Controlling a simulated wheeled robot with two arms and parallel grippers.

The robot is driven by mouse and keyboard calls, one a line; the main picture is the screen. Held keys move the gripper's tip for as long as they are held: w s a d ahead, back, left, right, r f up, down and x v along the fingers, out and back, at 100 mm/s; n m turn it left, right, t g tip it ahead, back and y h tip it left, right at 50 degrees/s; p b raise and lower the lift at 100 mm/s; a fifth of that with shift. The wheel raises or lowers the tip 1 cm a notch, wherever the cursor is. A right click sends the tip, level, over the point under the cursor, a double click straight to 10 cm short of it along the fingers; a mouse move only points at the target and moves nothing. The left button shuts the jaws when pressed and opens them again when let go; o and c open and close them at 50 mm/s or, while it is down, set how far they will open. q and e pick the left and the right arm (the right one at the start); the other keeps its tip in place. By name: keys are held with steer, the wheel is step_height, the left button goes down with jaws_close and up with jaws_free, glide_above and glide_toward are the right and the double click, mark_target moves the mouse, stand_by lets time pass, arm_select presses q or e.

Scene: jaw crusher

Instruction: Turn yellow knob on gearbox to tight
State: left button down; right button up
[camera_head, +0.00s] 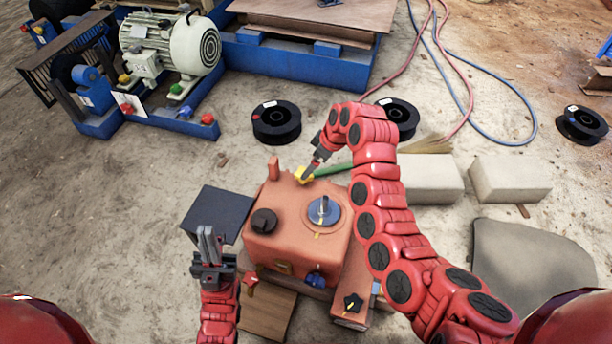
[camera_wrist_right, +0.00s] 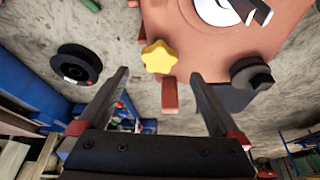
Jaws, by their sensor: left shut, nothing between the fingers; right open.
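The orange gearbox (camera_head: 290,240) sits in the middle of the head view. Its yellow knob (camera_head: 304,175) is at the far edge of the gearbox, partly hidden by my right gripper (camera_head: 315,162). In the right wrist view the yellow star-shaped knob (camera_wrist_right: 159,57) lies ahead, in line with the gap between the open fingers of my right gripper (camera_wrist_right: 160,76). The fingers do not appear to touch it. My left gripper (camera_head: 209,243) is shut and empty, pointing up beside the gearbox's left side.
The gearbox also carries a black knob (camera_head: 264,221), a grey dial with a handle (camera_head: 322,212) and a blue knob (camera_head: 316,280). A black star knob (camera_head: 353,302) is near its front. Concrete blocks (camera_head: 510,179) lie right. Black spools (camera_head: 276,124) lie behind.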

steer(key=b+x, duration=0.1)
steer(key=x, duration=0.5)
steer(key=shift+w+a+f+b, duration=0.1)
steer(key=shift+f+b, duration=0.15)
steer(key=shift+b, duration=0.15)
